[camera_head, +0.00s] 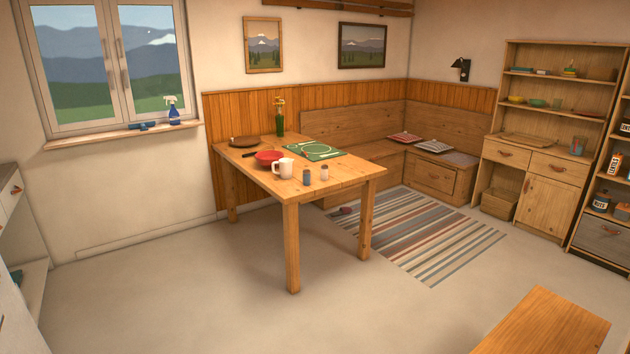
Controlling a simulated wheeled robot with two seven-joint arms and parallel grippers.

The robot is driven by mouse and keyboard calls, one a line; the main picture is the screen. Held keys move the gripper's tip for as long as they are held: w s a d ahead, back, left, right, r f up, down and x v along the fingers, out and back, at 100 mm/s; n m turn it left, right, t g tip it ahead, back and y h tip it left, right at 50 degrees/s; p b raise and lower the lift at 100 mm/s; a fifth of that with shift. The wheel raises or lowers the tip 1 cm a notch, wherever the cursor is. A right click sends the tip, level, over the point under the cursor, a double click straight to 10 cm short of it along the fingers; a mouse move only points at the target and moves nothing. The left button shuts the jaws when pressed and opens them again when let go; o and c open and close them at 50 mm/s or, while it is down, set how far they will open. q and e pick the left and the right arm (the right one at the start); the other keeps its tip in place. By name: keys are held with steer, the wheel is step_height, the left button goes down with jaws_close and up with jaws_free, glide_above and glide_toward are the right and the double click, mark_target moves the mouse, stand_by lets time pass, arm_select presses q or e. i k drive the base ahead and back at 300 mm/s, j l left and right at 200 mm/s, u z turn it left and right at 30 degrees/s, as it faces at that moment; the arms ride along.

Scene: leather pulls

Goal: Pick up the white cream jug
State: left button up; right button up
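A white vessel, which looks like the cream jug (284,168), stands upright on the wooden table (345,174) near its front edge. It is small in view, so I cannot tell whether it has a spout. A red bowl (265,157) is just behind and left of it. Two small shakers, one dark (306,177) and one pale (324,173), stand to its right. Neither of my grippers shows in the head view.
The table also holds a green bottle (279,118), a green placemat (318,151) and a brown pan or board (244,141). The floor (190,280) before the table is clear. A bench (545,325) is at the lower right and a striped rug (420,235) lies right of the table.

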mark_target(282, 169)
steer(key=i+u, duration=0.4)
steer(key=i, duration=0.35)
steer(key=i+l+u, duration=0.1)
steer(key=i+u, duration=0.25)
steer(key=i, duration=0.35)
steer(key=i+z, duration=0.35)
steer(key=i, duration=0.35)
steer(key=i+j+z, duration=0.15)
steer(key=i+z, duration=0.25)
steer(key=i, duration=0.25)
steer(key=i+z, duration=0.2)
steer(key=i, duration=0.65)
steer(key=i+z, duration=0.25)
steer(key=i, duration=0.65)
